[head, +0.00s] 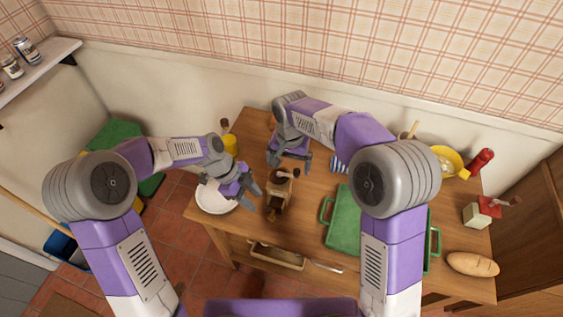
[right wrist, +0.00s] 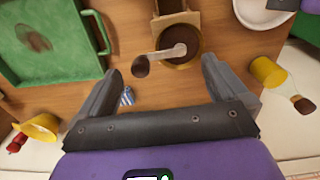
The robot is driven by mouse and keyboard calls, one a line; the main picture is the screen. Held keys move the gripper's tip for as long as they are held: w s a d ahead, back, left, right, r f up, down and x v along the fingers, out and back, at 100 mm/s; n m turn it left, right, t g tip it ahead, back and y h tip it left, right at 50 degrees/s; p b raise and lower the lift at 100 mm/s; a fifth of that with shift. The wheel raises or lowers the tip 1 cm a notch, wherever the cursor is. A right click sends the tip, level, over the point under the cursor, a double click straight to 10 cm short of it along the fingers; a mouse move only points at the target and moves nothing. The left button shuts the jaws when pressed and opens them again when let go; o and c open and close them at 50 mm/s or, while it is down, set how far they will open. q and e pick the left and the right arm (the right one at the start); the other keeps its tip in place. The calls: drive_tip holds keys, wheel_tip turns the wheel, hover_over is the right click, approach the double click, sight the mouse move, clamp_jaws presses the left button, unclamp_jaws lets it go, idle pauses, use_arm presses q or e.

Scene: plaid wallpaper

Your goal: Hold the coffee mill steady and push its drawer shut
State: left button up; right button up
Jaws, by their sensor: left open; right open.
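The wooden coffee mill (head: 279,193) stands near the left part of the table, with a dark round top and a crank. In the right wrist view the mill (right wrist: 180,44) shows from above, its crank pointing left. Its lower front part, with a small dark spot, faces the table's front edge; how far the drawer stands out is too small to tell. My left gripper (head: 251,198) is open just left of the mill, over the plate's right side. My right gripper (head: 288,168) is open behind the mill, and its fingers (right wrist: 162,70) are apart from it.
A white plate (head: 208,205) lies left of the mill. A green tray (head: 340,222) lies to its right, partly behind my right arm. An object lies below the table's front edge.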

sight(289, 174)
drive_tip(key=shift+f, duration=1.85)
drive_tip(key=c, duration=1.4)
